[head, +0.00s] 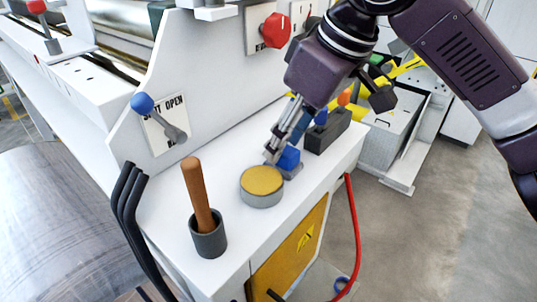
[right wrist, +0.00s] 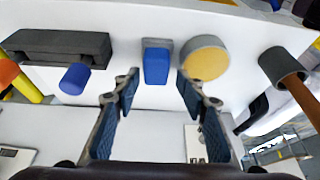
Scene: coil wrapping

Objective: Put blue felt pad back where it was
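A blue block, which looks like the blue felt pad (head: 288,157), sits on a small grey base on the white counter, beside a round yellow-topped tin. It also shows in the right wrist view (right wrist: 156,66), ahead of and between my fingertips. My right gripper (head: 277,148) points down at it in the head view and partly covers it. In the right wrist view the right gripper's fingers (right wrist: 158,86) are spread apart with nothing held between them. Whether a finger touches the pad, I cannot tell. My left gripper is not in view.
The round tin (head: 262,187) stands close by. A grey cup with a wooden handle (head: 199,195) stands nearer. A dark slotted block (head: 328,132) with blue and orange handles is behind the pad. A blue-knobbed lever (head: 160,117) juts from the white panel.

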